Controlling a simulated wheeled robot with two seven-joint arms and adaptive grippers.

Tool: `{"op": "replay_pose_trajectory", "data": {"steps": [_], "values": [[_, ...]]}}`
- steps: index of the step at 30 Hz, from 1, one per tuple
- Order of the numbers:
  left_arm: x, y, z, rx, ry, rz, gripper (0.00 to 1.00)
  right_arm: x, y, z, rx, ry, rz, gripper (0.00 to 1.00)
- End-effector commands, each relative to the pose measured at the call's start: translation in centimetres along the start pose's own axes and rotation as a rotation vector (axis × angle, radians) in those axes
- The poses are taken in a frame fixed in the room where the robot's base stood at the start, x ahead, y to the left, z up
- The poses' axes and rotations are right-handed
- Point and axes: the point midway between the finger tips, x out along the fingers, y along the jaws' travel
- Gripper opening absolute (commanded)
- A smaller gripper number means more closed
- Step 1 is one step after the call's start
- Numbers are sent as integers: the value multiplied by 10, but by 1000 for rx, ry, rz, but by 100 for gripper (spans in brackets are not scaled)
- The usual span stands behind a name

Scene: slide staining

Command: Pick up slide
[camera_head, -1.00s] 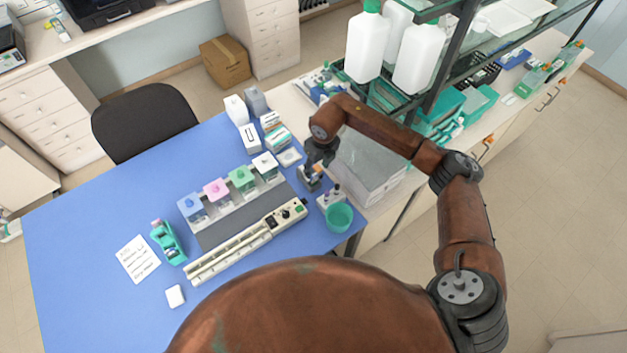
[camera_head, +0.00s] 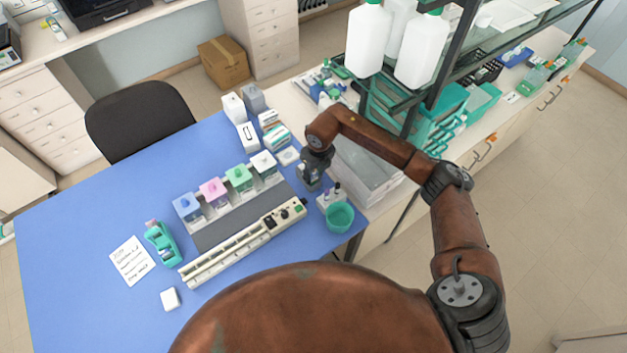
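My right gripper (camera_head: 311,184) points down at the right side of the blue table, just right of the row of staining jars. Its fingers are small and dark, and I cannot tell whether they are open or shut. I cannot make out a slide; anything at or under the fingertips is hidden or too small to see. The staining jars have blue (camera_head: 187,206), pink (camera_head: 213,191), green (camera_head: 240,178) and white (camera_head: 264,164) tops. My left gripper is not in view.
A long white instrument (camera_head: 245,242) lies in front of the jars. A small rack (camera_head: 330,196) and a teal cup (camera_head: 340,217) stand close right of the gripper. White boxes (camera_head: 248,136) stand behind. A green dispenser (camera_head: 164,244) and note (camera_head: 132,259) lie left, with bare table beyond.

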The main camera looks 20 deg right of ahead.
Motion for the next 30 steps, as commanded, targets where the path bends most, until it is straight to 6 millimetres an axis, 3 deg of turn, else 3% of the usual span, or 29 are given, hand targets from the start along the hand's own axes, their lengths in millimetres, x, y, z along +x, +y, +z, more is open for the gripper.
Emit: {"op": "replay_pose_trajectory", "data": {"steps": [12, 23, 30], "values": [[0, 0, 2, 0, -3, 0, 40, 0, 0, 0, 0, 0, 0, 0], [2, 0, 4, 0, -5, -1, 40, -4, 0, 1, -1, -2, -1, 0], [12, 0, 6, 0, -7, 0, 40, -30, -1, 6, -1, -4, -3, 0]]}}
